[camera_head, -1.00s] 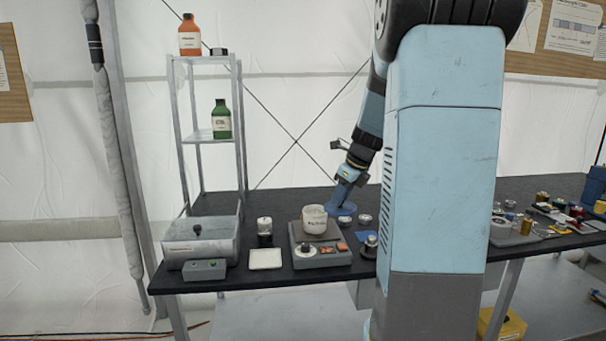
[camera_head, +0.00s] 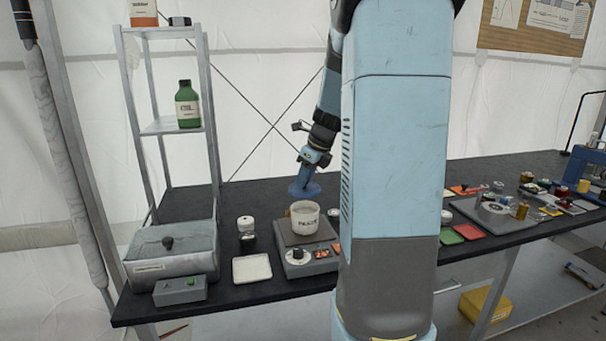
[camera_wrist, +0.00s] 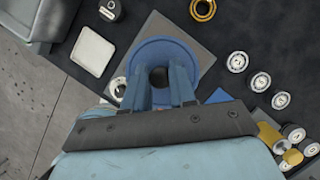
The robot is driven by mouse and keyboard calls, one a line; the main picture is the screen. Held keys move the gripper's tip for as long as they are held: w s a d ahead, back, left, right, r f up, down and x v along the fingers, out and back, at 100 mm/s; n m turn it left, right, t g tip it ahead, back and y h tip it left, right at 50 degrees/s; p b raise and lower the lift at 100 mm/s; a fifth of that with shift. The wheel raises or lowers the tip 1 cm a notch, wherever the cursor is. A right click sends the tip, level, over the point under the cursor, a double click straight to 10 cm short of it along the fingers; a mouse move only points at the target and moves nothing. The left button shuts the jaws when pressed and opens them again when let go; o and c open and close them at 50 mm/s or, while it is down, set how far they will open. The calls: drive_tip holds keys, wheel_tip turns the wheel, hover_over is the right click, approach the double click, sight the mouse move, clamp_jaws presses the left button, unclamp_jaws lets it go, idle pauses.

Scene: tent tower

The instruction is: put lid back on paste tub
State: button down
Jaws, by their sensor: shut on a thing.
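My gripper (camera_head: 308,174) is shut on a blue round lid (camera_head: 304,190), held by its middle and roughly level. In the wrist view my gripper (camera_wrist: 158,82) has both fingers around the lid's centre, and the lid's blue rim (camera_wrist: 150,47) shows around them. The paste tub (camera_head: 306,222) is a white open-topped cup with a dark label, standing upright on the grey plate of a scale (camera_head: 291,233). The lid appears just above the tub's rim, apart from it. In the wrist view the lid hides the tub over the scale plate (camera_wrist: 203,58).
A white square tray (camera_head: 251,268) and a small jar (camera_head: 246,229) stand left of the scale. A grey lidded bin (camera_head: 172,255) and a shelf with a green bottle (camera_head: 188,105) are further left. Several round pots (camera_wrist: 238,62) lie right of the scale in the wrist view.

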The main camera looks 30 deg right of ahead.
sight(307, 188)
drive_tip(key=shift+d+f, duration=0.15)
drive_tip(key=shift+f, duration=2.4)
drive_tip(key=shift+f, duration=0.1)
idle(0.6)
drive_tip(key=shift+c, duration=1.8)
unclamp_jaws()
drive_tip(key=shift+r, duration=3.5)
drive_tip(key=shift+c, duration=0.4)
